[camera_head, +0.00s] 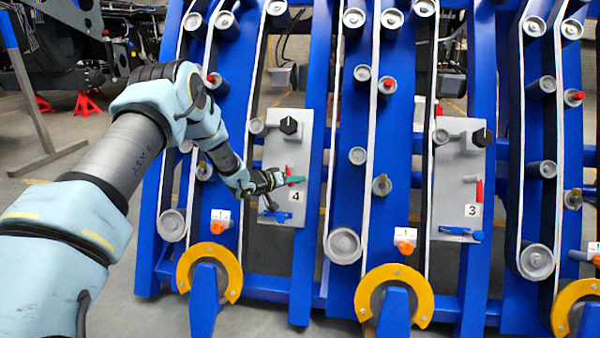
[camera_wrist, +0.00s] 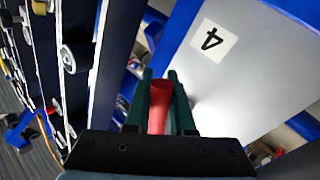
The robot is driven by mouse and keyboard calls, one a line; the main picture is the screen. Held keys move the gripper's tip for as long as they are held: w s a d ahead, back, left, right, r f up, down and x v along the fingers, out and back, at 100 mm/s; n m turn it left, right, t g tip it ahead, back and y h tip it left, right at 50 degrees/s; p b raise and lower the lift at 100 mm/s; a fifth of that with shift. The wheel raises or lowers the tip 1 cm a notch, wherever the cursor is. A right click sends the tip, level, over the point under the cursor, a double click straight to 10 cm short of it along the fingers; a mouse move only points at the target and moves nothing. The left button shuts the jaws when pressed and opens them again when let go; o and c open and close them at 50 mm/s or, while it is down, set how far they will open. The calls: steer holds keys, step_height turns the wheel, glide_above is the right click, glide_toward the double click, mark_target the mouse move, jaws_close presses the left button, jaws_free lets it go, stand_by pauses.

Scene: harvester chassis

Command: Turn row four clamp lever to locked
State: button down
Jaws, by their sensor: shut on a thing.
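The row four panel (camera_head: 284,150) is a grey plate with a "4" label (camera_head: 294,196) and a black knob (camera_head: 289,126). A red clamp lever (camera_head: 289,171) sticks out from this panel, partly hidden by my gripper. My gripper (camera_head: 286,180) is at the lever, with its green fingers shut on it. In the wrist view the red lever (camera_wrist: 160,100) lies between the two green fingers (camera_wrist: 160,112), and the "4" label (camera_wrist: 214,40) is above and to the right. A blue lever (camera_head: 277,214) sits at the bottom of the panel, below my gripper.
To the right is the row three panel (camera_head: 458,160) with its own red lever (camera_head: 479,190), black knob (camera_head: 483,137) and blue lever (camera_head: 462,234). Blue frame beams (camera_head: 318,150), rollers and white belts stand around both panels. Yellow rings (camera_head: 209,268) are below.

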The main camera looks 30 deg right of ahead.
steer(key=shift+w+a+f+m+g+y+p, duration=0.25)
steer(key=shift+a+m+g+y+p, duration=0.2)
steer(key=shift+m+p, duration=0.45)
steer(key=shift+w+a+f+m+g+y+p, duration=0.1)
steer(key=shift+w+a+m+g+y+p, duration=0.2)
steer(key=shift+m+y+p, duration=0.45)
steer(key=shift+a+f+m, duration=0.1)
steer(key=shift+m, duration=0.15)
steer(key=c, duration=0.8)
jaws_free()
steer(key=shift+o, duration=0.2)
steer(key=p+v, duration=0.1)
steer(key=v, duration=1)
steer(key=shift+f, duration=0.2)
